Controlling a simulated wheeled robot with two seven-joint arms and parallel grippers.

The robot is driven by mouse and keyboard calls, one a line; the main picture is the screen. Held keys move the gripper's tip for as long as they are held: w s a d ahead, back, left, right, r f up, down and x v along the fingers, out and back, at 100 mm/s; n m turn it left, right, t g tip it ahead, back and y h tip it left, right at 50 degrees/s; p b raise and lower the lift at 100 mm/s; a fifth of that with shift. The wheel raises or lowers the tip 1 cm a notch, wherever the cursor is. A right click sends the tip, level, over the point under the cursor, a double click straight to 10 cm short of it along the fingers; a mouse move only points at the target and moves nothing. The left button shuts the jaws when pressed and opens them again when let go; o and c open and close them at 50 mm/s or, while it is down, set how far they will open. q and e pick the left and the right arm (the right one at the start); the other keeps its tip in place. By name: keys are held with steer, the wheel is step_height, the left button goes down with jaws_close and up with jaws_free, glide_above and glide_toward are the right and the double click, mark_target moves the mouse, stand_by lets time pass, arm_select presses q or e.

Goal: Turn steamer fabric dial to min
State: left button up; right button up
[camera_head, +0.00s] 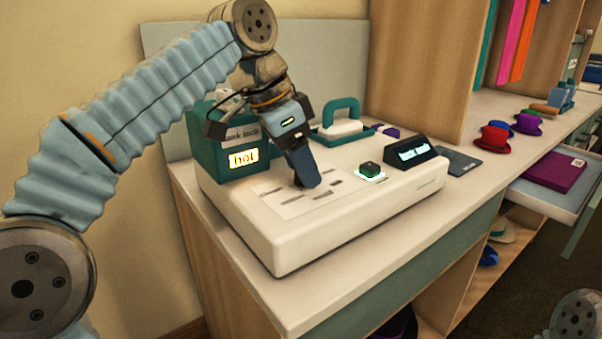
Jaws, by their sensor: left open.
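The steamer (370,214) is a wide white console on the counter, with a printed panel of grey marks on its top. A green box (231,132) with a lit "hot" display stands at its back left. My left gripper (308,178) points down at the printed panel, with its dark fingers at or just above the surface. It is open, though the fingers overlap from this angle. I cannot make out the fabric dial; the fingers may hide it. A small dark green knob or button (370,168) with a lit base is to the right of the gripper. My right gripper is out of view.
A black display (415,152) sits at the console's right end. Small coloured hats (495,137) and a dark flat pad (460,163) lie further right. An open drawer (548,190) holds a purple box.

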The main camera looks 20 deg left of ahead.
arm_select(q)
steer(key=shift+d+f, duration=0.1)
steer(key=shift+f, duration=0.15)
steer(key=c, duration=1)
